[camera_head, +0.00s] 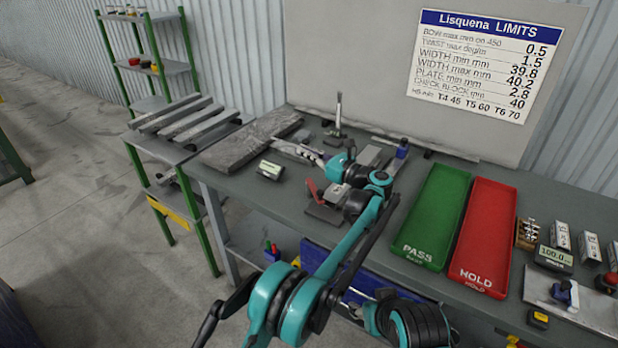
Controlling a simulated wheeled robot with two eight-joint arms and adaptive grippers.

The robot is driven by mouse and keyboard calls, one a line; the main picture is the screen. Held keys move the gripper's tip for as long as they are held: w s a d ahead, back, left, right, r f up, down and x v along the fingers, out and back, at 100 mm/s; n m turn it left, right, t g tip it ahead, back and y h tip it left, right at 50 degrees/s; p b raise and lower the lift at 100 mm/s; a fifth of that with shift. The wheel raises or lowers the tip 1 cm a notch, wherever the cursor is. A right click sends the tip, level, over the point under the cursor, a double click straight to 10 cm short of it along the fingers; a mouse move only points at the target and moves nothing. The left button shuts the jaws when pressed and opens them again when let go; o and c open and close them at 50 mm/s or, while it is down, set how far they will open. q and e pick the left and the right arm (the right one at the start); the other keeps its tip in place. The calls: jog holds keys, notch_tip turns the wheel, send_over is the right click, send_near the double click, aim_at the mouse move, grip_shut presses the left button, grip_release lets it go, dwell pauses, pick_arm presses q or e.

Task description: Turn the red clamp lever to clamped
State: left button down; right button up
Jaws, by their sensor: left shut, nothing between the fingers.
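The red clamp lever (312,188) stands up from a small grey clamp fixture with a dark base plate (324,214) on the bench, left of my left wrist. My left arm reaches over the bench from below. My left gripper (303,152) is shut and empty, pointing left, above and behind the lever in the picture. It appears apart from the lever. Part of the fixture is hidden by my wrist. My right gripper is not in view.
A green PASS tray (436,213) and red HOLD tray (487,232) lie to the right. A small display box (269,170) and a long grey plate (245,140) lie to the left. An upright stand (338,112) is behind. The limits board (485,65) hangs at the back.

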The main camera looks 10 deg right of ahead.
pick_arm(q)
jog(key=w+a+r+m+t+h+p, duration=0.2)
jog(key=w+m+t+h, duration=0.1)
jog(key=w+h, duration=0.15)
jog(key=w+a+r+m+t+h+p, duration=0.1)
jog(key=w+a+r+m+t+h, duration=0.15)
jog(key=w, duration=0.35)
jog(key=m+g+h+p, duration=0.8)
jog(key=m+g+h, duration=0.6)
jog(key=m+h, duration=0.25)
send_near(317, 196)
jog(key=shift+t, duration=0.25)
jog(key=shift+b+x, duration=1.05)
jog(key=shift+x, duration=2.1)
jog(key=shift+s+d, duration=0.1)
